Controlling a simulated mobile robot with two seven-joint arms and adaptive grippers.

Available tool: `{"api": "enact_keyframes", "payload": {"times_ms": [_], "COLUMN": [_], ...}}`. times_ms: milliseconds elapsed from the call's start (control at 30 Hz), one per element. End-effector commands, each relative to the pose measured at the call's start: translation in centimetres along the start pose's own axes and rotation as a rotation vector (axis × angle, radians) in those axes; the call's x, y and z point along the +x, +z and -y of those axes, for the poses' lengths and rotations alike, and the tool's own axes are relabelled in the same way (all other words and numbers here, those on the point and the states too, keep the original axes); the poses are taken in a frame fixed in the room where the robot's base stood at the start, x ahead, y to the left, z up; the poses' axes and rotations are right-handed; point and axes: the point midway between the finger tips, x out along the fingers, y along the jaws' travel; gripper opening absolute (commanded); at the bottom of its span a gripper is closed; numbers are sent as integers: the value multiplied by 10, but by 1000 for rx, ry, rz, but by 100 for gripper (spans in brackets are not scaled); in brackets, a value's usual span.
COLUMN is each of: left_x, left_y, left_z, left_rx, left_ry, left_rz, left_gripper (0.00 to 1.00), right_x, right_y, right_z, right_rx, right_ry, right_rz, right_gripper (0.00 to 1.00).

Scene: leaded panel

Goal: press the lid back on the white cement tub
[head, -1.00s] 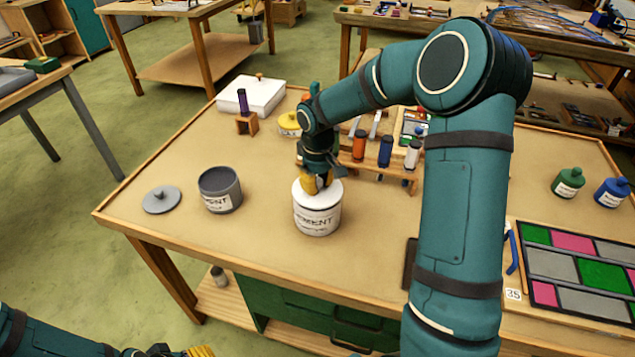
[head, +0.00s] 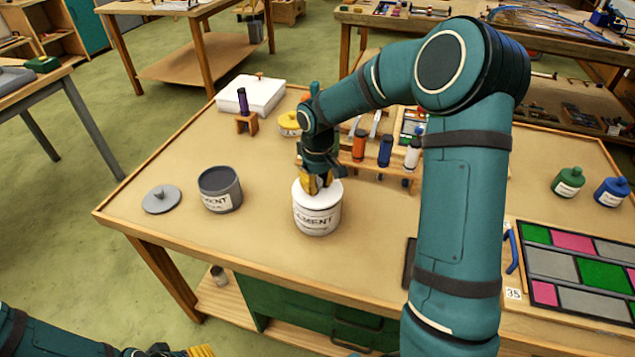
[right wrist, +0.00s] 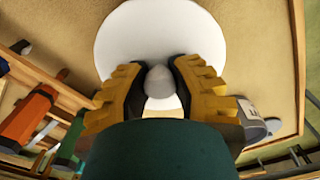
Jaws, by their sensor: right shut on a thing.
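The white cement tub (head: 317,217) stands upright on the workbench. Its white lid (head: 329,191) sits on top of the tub; whether it is fully seated I cannot tell. My right gripper (head: 316,184) points down over the lid and is shut on its knob. In the right wrist view the yellow fingers (right wrist: 158,85) close on the rounded knob (right wrist: 158,78), with the white lid (right wrist: 160,35) beyond. My left gripper (head: 200,351) shows only partly, as yellow fingertips at the bottom edge, low in front of the bench.
A grey cement tub (head: 220,190) stands open to the left, with its grey lid (head: 161,200) lying beside it. A rack with bottles (head: 385,152) is behind right. A leaded panel (head: 580,265) lies at the right. The bench front left is clear.

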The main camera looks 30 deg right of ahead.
Motion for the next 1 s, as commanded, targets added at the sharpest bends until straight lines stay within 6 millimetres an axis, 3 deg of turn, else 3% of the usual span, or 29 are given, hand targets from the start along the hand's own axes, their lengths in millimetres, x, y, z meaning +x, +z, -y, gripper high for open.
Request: {"api": "enact_keyframes", "payload": {"times_ms": [867,900,967,1000], "left_x": [0,0,0,0], "left_y": [0,0,0,0], "left_z": [0,0,0,0], "left_rx": [0,0,0,0], "left_ry": [0,0,0,0], "left_rz": [0,0,0,0], "left_gripper": [60,60,60,60], "right_x": [2,2,2,2], "right_y": [0,0,0,0], "right_z": [0,0,0,0], "right_rx": [0,0,0,0], "right_ry": [0,0,0,0], "right_rz": [-1,-1,0,0], "right_gripper": [0,34,55,55]}}
